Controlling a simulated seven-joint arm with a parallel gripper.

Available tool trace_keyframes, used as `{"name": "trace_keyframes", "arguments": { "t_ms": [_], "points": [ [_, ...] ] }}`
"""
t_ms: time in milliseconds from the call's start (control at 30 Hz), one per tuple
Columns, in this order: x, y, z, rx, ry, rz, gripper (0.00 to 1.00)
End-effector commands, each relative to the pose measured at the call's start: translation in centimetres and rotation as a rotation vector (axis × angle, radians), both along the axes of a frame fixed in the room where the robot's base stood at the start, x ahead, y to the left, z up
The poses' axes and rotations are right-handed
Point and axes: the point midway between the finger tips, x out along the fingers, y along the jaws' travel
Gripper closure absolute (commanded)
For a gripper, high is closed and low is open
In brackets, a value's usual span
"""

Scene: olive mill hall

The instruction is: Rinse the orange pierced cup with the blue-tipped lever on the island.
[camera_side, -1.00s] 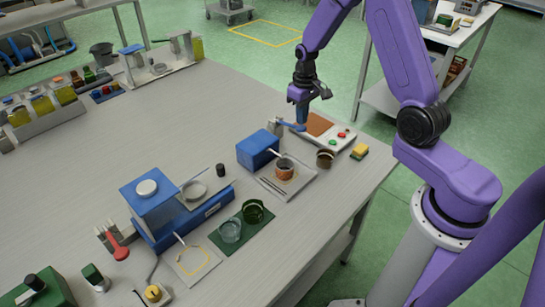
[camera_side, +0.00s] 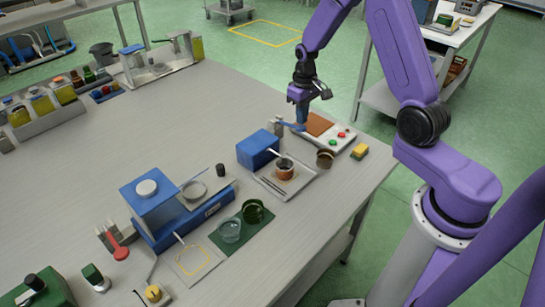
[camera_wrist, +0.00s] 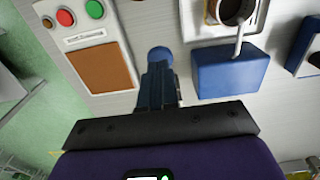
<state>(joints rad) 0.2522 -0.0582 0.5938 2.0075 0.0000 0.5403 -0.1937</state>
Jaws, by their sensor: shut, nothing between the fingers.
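The orange pierced cup (camera_side: 285,172) stands upright on a pale drip tray (camera_side: 262,184), under the white spout of a blue box (camera_side: 257,149). In the wrist view the cup (camera_wrist: 232,12) is partly cut off at the top edge, and its inside looks dark. The blue-tipped lever (camera_side: 286,125) is behind the blue box, beside my gripper (camera_side: 302,122). In the wrist view its round blue tip (camera_wrist: 160,54) is just beyond my fingertips (camera_wrist: 158,72). My gripper points down, shut and empty. I cannot tell whether it touches the lever.
A panel with red and green buttons and a brown pad (camera_side: 318,124) is right of my gripper. A dark round pot (camera_side: 325,158) and a yellow sponge (camera_side: 359,152) stand near the edge. The middle of the island (camera_side: 190,120) is clear.

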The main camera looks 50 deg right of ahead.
Motion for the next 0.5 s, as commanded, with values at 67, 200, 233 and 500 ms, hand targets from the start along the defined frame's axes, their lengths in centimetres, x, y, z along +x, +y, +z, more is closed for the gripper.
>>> {"name": "trace_keyframes", "arguments": {
  "t_ms": [67, 200, 233, 500],
  "points": [
    [0.00, 0.00, 0.00, 0.000, 0.000, 0.000, 1.00],
    [0.00, 0.00, 0.00, 0.000, 0.000, 0.000, 1.00],
    [0.00, 0.00, 0.00, 0.000, 0.000, 0.000, 1.00],
    [0.01, 0.00, -0.45, 0.000, 0.000, 0.000, 1.00]
  ]
}}
